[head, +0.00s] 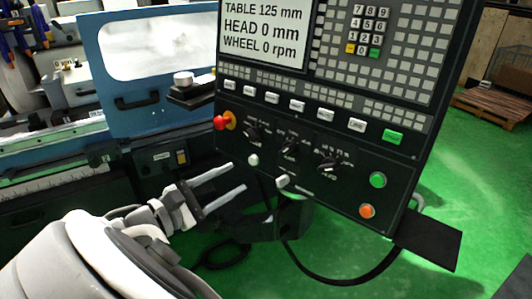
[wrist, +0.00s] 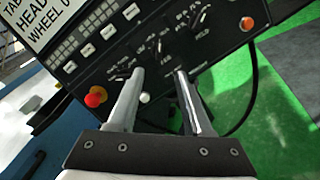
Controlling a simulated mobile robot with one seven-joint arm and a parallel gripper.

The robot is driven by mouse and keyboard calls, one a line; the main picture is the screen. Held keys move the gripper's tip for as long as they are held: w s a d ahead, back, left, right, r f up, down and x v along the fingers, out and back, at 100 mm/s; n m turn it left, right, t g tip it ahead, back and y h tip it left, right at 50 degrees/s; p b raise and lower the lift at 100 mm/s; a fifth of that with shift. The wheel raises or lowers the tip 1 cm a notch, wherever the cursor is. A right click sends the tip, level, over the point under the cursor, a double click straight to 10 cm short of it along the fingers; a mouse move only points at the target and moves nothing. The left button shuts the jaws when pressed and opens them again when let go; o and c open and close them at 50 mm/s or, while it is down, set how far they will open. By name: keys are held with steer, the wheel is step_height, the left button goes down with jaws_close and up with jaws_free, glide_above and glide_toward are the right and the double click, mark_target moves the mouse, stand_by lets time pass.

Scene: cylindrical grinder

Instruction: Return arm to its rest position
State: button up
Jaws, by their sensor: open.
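My gripper (head: 238,177) is open and empty in the head view, with its two fingers pointing right toward the lower left part of the control panel (head: 330,115). In the wrist view my gripper (wrist: 160,73) shows both fingers apart, with the panel (wrist: 215,60) beyond them. A white knob (wrist: 144,98) shows between the fingers there. I cannot tell whether a fingertip touches the panel. My arm reaches in from the lower left of the head view.
A red knob (head: 221,123) stands out at the panel's left edge. Green (head: 377,180) and orange (head: 367,211) buttons sit at its lower right. A black cable (head: 345,282) hangs below. The blue grinder (head: 150,60) stands at left.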

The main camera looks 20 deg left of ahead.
steer(key=w+d+f+m+g, duration=0.15)
steer(key=d+m+g, duration=0.35)
steer(key=d, duration=0.7)
steer(key=w+d+r+m+g, duration=0.15)
steer(key=d+m+g, duration=0.35)
steer(key=d, duration=0.7)
steer(key=s+d+r+m+y, duration=0.3)
steer(key=s+d+m+y, duration=0.4)
steer(key=s+d+m, duration=0.6)
steer(key=shift+s+d, duration=0.15)
steer(key=shift+d, duration=0.45)
